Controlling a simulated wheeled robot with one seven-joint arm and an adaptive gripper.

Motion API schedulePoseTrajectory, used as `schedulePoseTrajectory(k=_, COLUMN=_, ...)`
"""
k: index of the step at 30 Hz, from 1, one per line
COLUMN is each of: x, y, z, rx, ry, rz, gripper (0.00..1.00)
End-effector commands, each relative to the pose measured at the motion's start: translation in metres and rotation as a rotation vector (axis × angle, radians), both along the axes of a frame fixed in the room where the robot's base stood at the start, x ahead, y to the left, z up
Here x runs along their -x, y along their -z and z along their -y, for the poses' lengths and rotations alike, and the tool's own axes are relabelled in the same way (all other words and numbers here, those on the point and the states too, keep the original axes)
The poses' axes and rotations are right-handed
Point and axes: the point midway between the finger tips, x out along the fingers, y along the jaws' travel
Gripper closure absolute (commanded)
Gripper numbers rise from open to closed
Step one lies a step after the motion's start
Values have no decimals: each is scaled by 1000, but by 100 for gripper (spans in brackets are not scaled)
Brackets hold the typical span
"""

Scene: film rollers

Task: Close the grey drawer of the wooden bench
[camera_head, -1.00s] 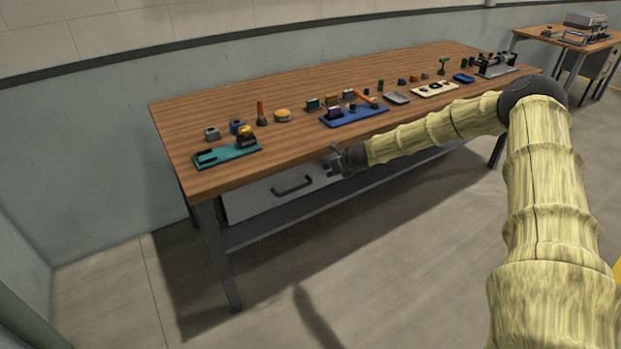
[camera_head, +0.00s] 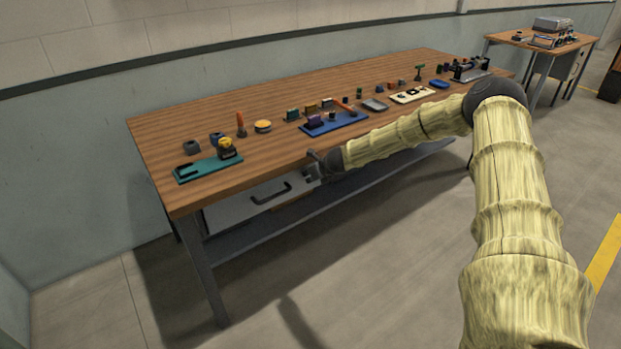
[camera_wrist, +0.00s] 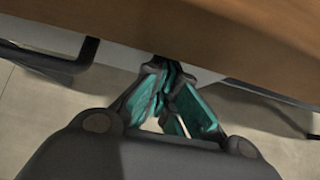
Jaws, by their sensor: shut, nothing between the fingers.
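The wooden bench (camera_head: 170,125) stands in front of me with the grey drawer (camera_head: 232,208) under the left part of its top. The drawer's dark bar handle (camera_head: 271,193) faces the room, and the handle also shows at the left of the wrist view (camera_wrist: 55,63). The tabletop's overhang hides the drawer's upper part, so I cannot tell exactly how far it stands out. My gripper (camera_head: 312,165) is at the bench's front edge, right of the handle. In the wrist view my gripper (camera_wrist: 168,78) is shut and empty, its tips close to the grey drawer front; contact is unclear.
A teal holder (camera_head: 208,167), a blue tray (camera_head: 335,123) and several small parts sit on the benchtop above. A lower rail (camera_head: 235,243) and a front leg (camera_head: 205,275) are under the bench. The floor in front is clear. Another table (camera_head: 525,40) stands back right.

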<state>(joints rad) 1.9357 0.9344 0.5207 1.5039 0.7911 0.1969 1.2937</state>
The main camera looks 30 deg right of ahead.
Motion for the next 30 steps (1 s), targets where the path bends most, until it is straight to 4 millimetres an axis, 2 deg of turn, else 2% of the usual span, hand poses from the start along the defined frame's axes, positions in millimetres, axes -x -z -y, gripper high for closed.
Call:
schedulePoseTrajectory(k=5, x=18, y=4, z=-5, rx=-3, ry=-8, rz=-3, gripper=100)
schedulePoseTrajectory(k=15, x=45, y=-27, z=-5, rx=-2, ry=-11, rz=-4, gripper=100)
schedulePoseTrajectory(k=30, x=80, y=-60, z=-2, rx=-2, ry=-11, rz=-6, gripper=100)
